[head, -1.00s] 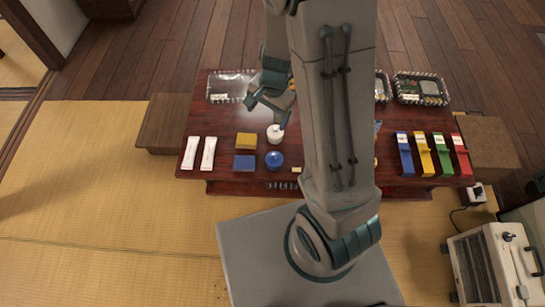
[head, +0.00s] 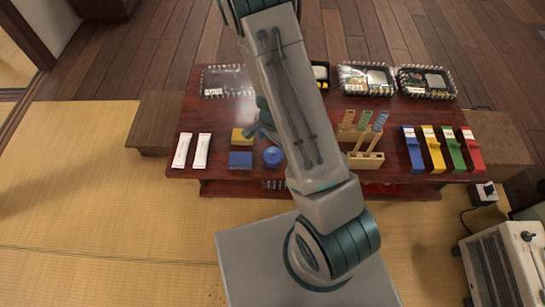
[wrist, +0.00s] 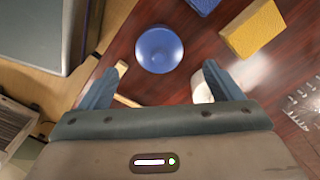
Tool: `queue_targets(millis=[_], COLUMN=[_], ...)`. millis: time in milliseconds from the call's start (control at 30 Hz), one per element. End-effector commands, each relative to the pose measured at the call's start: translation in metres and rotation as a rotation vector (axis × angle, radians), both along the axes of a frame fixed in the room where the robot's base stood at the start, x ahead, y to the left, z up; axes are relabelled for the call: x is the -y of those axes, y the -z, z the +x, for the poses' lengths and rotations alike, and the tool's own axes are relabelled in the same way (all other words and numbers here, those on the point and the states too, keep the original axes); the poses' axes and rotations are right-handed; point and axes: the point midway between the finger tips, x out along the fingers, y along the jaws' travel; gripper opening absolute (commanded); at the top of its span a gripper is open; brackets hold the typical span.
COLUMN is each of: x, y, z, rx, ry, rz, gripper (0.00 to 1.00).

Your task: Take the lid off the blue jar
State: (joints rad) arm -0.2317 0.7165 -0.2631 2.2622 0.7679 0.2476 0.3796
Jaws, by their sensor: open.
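The blue jar (head: 273,157) stands near the front edge of the low table. In the wrist view I see the blue jar (wrist: 159,49) from above as a round, shiny blue top; I cannot make out the seam between lid and body. My gripper (head: 262,134) is above the table, just behind the jar in the head view. In the wrist view my gripper (wrist: 165,68) is open and empty, its fingertips apart on either side below the jar's top. A white jar (wrist: 202,88) is partly hidden by the right finger.
A yellow block (head: 242,137) and a blue block (head: 240,159) lie left of the jar. Two white packets (head: 192,151) lie farther left. A wooden rack (head: 364,160) with utensils stands to the right. Bento trays (head: 366,79) line the back.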

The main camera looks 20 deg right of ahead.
Motion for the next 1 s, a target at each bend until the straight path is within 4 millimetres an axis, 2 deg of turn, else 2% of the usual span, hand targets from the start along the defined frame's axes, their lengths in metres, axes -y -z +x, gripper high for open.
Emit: queue_targets(millis=[167,467,733,900,1000], x=[0.0,0.002,0.001,0.001,0.001], y=[0.011,0.052,0.053,0.053,0.053], z=[0.0,-0.001,-0.001,-0.001,-0.001], rx=[-0.001,-0.002,0.0,0.0,0.0], ry=[-0.001,0.001,-0.001,-0.001,-0.001], rz=[0.0,0.001,0.0,0.0,0.0], gripper=[0.86,0.86,0.86,0.39,0.38])
